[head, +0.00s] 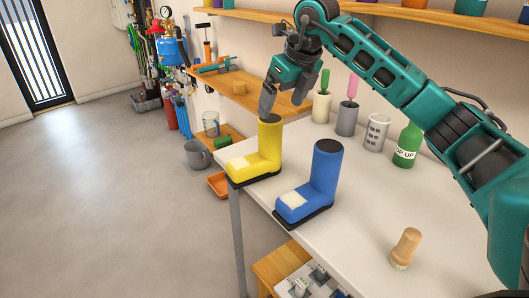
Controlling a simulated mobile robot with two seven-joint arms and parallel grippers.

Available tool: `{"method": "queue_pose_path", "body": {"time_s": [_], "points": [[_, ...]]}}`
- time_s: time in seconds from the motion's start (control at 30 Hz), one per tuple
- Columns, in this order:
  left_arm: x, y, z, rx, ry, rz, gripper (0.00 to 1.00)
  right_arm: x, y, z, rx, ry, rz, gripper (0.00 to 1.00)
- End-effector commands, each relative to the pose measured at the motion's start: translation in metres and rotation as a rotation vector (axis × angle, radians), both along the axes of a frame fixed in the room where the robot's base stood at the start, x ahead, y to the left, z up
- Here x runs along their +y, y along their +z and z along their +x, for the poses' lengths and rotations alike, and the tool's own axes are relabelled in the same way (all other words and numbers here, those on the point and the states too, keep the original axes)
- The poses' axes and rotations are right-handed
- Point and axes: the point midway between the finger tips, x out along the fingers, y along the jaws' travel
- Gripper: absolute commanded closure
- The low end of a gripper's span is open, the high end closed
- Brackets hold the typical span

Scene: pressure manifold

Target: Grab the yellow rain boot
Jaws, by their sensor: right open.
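A yellow rain boot (262,158) stands upright near the left end of the white table (345,225), its toe pointing left. A blue boot (318,182) stands upright just to its right and nearer to me. My right gripper (268,108) points down at the top of the yellow boot's shaft. Its fingertips overlap the boot's dark opening in the picture. The jaws are open, and nothing is seen held between them. I cannot tell whether a finger touches the rim. My left gripper is not in view.
A small wooden peg-like object (406,248) stands at the front right. Cups, a grey holder and a green bottle (408,146) line the back of the table. Wooden shelves (250,95) run along the wall. The floor (110,190) on the left is clear.

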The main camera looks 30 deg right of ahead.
Motion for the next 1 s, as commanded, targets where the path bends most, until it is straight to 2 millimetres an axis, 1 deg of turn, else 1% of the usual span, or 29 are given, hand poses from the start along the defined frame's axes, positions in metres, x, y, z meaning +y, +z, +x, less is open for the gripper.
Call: {"method": "queue_pose_path", "body": {"time_s": [0.03,0.2,0.43,0.6,0.7,0.8,1.0], "points": [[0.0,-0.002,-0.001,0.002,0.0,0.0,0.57,0.001,-0.012,0.004,0.005,0.001,0.002,0.07],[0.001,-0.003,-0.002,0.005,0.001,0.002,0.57,0.003,-0.038,0.014,0.003,0.0,0.003,0.07],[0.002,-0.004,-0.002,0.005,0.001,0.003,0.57,0.004,-0.054,0.02,0.003,0.002,0.001,0.07],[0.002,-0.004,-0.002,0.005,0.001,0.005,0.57,0.007,-0.079,0.027,0.004,0.002,0.003,0.07],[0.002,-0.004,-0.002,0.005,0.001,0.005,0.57,0.007,-0.091,0.032,0.002,0.0,0.002,0.07],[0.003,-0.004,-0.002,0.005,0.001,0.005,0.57,0.008,-0.097,0.035,0.001,0.002,0.001,0.07],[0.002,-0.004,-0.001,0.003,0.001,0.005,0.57,0.007,-0.098,0.035,0.0,0.002,0.001,0.07]]}}
